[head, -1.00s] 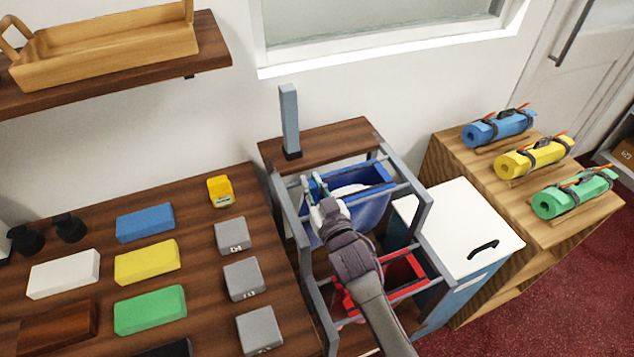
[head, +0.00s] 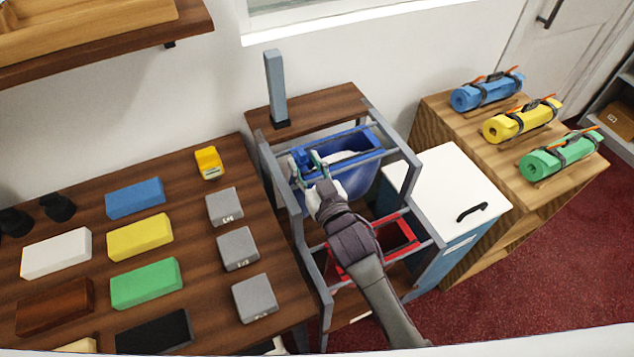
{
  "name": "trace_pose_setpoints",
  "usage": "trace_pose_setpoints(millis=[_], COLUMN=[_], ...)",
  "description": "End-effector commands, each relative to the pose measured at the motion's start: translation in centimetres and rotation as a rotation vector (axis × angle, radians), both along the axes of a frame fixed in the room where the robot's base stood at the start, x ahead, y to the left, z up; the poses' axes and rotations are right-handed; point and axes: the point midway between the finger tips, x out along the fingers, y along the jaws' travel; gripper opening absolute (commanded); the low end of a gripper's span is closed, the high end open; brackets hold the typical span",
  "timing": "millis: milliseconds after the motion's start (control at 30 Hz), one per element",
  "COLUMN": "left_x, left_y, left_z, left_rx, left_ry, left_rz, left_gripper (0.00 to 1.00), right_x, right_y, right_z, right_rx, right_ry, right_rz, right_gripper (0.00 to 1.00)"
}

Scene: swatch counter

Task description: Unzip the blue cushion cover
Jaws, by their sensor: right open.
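The blue cushion cover (head: 352,178) hangs as an open-topped pouch in the upper part of a grey metal rack, with something white (head: 345,158) showing inside its mouth. A small blue tab or block (head: 301,157) shows at the left end of its top edge. My right gripper (head: 308,165) is open at that left end, with its pale green fingers on either side of the blue tab. I cannot tell whether the fingers touch it. My right wrist hides part of the cover's lower left side. My left gripper is out of view.
A red-rimmed pouch (head: 402,232) hangs lower in the rack (head: 410,184), partly behind my forearm. A grey post (head: 276,88) stands behind. A table (head: 75,210) with several coloured blocks is at left. A white-topped cabinet (head: 450,180) and rolled mats (head: 522,122) are at right.

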Motion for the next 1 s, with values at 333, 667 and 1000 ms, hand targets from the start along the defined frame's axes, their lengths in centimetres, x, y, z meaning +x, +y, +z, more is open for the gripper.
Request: trace_pose_setpoints(millis=[333,667,1000], left_x=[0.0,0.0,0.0], left_y=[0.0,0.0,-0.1], left_z=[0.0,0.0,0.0], left_rx=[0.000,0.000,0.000], left_ry=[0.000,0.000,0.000], left_rz=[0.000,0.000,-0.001], left_gripper=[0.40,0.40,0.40], right_x=[-6.4,-7.6,-7.6], right_y=[-2.5,-3.0,-3.0], right_z=[-0.1,0.0,0.0], right_rx=[-0.002,-0.001,-0.001], right_ry=[0.001,0.000,0.000], right_rz=[0.001,0.001,0.001], right_gripper=[0.42,0.42,0.42])
